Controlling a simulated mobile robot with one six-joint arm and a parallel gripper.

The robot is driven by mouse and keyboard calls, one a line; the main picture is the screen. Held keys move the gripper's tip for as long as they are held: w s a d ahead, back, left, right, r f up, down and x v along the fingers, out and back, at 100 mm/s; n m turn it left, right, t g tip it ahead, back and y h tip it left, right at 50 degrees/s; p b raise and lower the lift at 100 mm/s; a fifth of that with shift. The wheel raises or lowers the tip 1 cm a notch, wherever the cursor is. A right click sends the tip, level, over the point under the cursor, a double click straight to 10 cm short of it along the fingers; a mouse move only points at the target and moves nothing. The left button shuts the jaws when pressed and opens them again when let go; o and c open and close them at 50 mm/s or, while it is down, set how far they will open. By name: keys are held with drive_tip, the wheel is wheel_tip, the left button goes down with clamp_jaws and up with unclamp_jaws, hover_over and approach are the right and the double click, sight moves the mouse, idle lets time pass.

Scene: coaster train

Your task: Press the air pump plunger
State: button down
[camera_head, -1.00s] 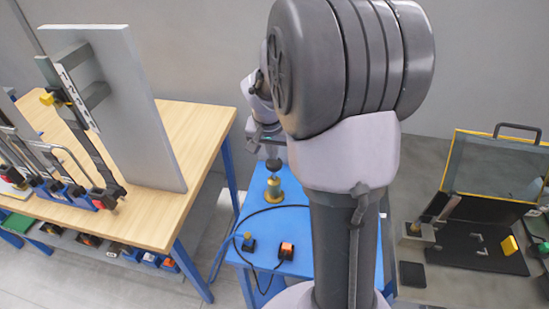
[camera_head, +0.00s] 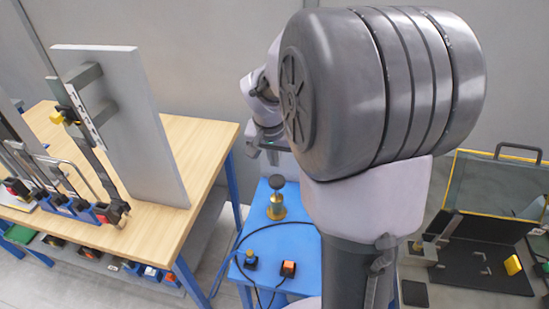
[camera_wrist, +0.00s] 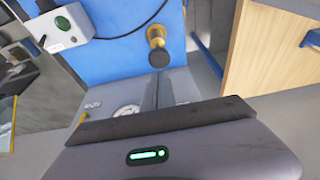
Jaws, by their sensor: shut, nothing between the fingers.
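The air pump (camera_head: 277,207) is a brass cylinder standing upright on a blue table. Its plunger has a dark round knob (camera_head: 278,182) on top, standing clear of the body. My gripper (camera_head: 272,158) is just above and behind the knob in the head view, apparently apart from it; my arm partly hides it. In the wrist view the pump (camera_wrist: 157,36) is seen from above, with its dark knob (camera_wrist: 159,58) close to the tips of my gripper (camera_wrist: 163,82). The fingers are shut and empty.
A box with a green button (camera_wrist: 62,24) shows in the wrist view. A wooden workbench (camera_head: 165,165) stands left, an open case (camera_head: 490,265) right.

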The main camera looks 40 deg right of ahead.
wheel_tip(320, 180, up, 6)
drive_tip(key=f+m+g+y+p, duration=0.1)
drive_tip(key=m+g+y+p, duration=0.35)
drive_tip(key=m, duration=1.35)
hover_over(277, 179)
drive_tip(key=p, duration=0.2)
drive_tip(key=t+h, duration=0.2)
drive_tip(key=shift+r, duration=0.2)
wheel_tip(277, 179, down, 14)
drive_tip(key=b, duration=0.3)
